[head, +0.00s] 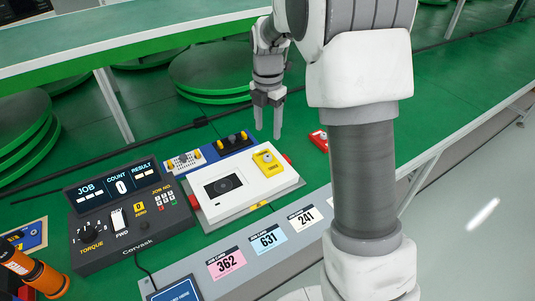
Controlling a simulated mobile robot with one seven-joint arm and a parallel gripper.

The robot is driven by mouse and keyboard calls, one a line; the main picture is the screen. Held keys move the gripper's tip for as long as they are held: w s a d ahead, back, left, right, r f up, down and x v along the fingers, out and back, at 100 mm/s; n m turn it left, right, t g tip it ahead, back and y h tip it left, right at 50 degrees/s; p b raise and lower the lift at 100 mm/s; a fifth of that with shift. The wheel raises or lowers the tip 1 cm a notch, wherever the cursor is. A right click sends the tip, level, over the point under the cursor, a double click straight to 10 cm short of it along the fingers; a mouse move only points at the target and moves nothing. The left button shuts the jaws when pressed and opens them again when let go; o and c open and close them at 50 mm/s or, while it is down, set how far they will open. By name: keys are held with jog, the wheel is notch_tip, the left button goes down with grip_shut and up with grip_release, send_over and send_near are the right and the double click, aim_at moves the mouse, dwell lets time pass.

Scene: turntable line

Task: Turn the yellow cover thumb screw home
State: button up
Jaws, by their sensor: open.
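The yellow cover (270,163) sits on the right part of a white unit (240,188) on the green bench. A small pale round knob, which looks like the thumb screw (266,155), stands at the top of the yellow cover. How far it is turned in is too small to tell. My gripper (267,134) points down behind the white unit, above the bench. Its two fingers are apart with nothing between them, and it is clear of the cover.
A torque controller box (122,215) stands left of the unit, with an orange driver (38,275) at lower left. A blue tray (231,142) with knobs lies behind the unit. A red part (319,138) lies to the right. Numbered cards (268,239) lie along the front edge.

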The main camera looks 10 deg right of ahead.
aim_at(268, 156)
notch_tip(268, 156, down, 10)
jog(key=shift+r+b, duration=0.15)
jog(key=shift+b, duration=0.6)
jog(key=shift+c, duration=0.3)
